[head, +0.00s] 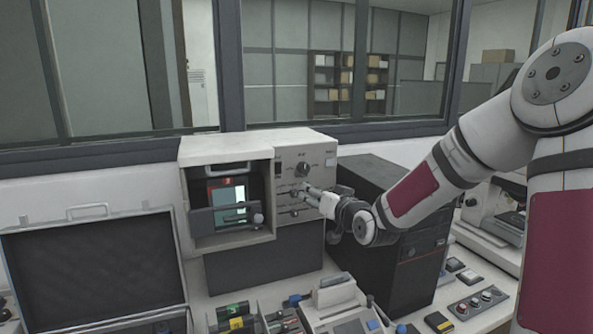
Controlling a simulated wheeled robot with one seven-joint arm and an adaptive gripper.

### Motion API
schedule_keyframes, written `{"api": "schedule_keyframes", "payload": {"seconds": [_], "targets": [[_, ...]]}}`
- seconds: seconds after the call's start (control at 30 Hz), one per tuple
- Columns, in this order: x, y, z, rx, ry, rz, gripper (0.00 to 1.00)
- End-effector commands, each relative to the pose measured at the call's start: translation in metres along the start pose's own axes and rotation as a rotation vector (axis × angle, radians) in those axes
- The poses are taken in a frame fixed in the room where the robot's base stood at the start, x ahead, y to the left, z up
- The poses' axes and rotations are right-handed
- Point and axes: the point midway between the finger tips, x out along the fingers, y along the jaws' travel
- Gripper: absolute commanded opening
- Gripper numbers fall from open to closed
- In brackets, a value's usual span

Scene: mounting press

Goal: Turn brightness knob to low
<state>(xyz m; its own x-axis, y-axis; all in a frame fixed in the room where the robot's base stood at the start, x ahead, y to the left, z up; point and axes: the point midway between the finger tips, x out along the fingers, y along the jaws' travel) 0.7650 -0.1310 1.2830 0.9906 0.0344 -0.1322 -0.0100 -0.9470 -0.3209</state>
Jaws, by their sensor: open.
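A beige press unit (223,151) stands on the bench with a control panel (318,156) on its right front. Smaller controls, including a small knob (294,212), sit lower down. The labels are too small to read, so I cannot tell which one is the brightness knob. My gripper (308,195) reaches in from the right, open, with its fingertips at the middle of the panel, below the large knob. The fingers hide part of the panel, and I cannot tell whether they touch a control.
An open case (100,212) lies at the left. A black computer tower (424,262) stands right of the press, behind my arm. A small device (338,298) and several batteries lie in front. A button box (478,301) and a microscope (496,215) are at the right.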

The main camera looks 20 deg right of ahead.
Motion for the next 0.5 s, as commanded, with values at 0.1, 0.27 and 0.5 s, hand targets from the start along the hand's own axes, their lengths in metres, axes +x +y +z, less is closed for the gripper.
{"api": "schedule_keyframes", "payload": {"seconds": [0.1, 0.27, 0.5], "targets": [[-0.001, 0.015, -0.017, 0.064, 0.09, -0.009, 0.51], [0.001, 0.02, -0.027, 0.089, 0.139, -0.017, 0.51], [0.032, 0.019, -0.03, 0.09, 0.139, -0.019, 0.51]]}}
